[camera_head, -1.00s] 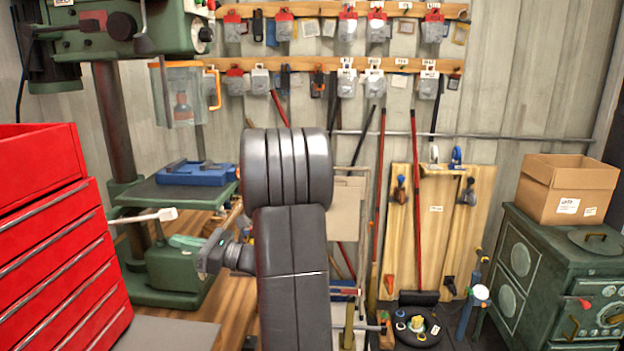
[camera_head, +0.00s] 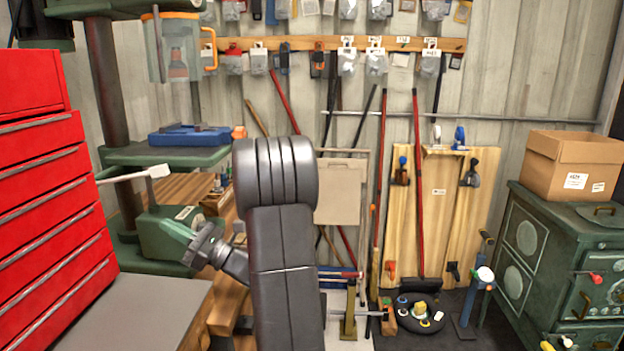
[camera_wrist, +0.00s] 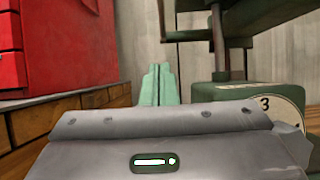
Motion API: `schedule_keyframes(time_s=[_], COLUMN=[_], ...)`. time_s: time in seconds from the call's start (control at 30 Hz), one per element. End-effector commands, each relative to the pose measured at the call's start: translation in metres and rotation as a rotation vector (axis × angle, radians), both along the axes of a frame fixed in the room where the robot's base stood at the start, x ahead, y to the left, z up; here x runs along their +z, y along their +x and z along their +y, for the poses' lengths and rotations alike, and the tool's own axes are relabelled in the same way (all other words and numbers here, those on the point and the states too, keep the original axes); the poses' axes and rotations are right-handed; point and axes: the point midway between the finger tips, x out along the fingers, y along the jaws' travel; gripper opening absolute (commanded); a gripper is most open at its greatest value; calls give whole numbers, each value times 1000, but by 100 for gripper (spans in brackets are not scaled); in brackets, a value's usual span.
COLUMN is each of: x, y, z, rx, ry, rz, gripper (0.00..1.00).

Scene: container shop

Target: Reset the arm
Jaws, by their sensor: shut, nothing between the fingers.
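My arm stands folded in the middle of the head view, its dark links upright and the wrist pointing to the left. In the wrist view, my gripper (camera_wrist: 157,72) shows as two pale green fingers side by side beyond the grey wrist housing. The fingers are closed together with nothing between them. In the head view the fingers cannot be made out clearly against the green machine.
A red drawer cabinet (camera_head: 45,190) stands close on the left, with a green drill press (camera_head: 165,232) behind my wrist. A green stove (camera_head: 535,255) with a cardboard box (camera_head: 570,165) is at the right. Clamps and a wooden board (camera_head: 440,210) stand at the back wall.

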Motion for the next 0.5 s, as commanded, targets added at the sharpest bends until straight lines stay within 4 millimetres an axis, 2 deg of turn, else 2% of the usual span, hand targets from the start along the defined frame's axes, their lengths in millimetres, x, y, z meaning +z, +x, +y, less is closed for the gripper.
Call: schedule_keyframes(time_s=[0.03, 0.2, 0.5], x=[-9, -20, -41], y=[0, 0, -2], z=[2, 8, -35], rx=[1, 1, -3], ry=[14, 69, 68], rz=[-1, -5, -4], gripper=[0, 0, 0])
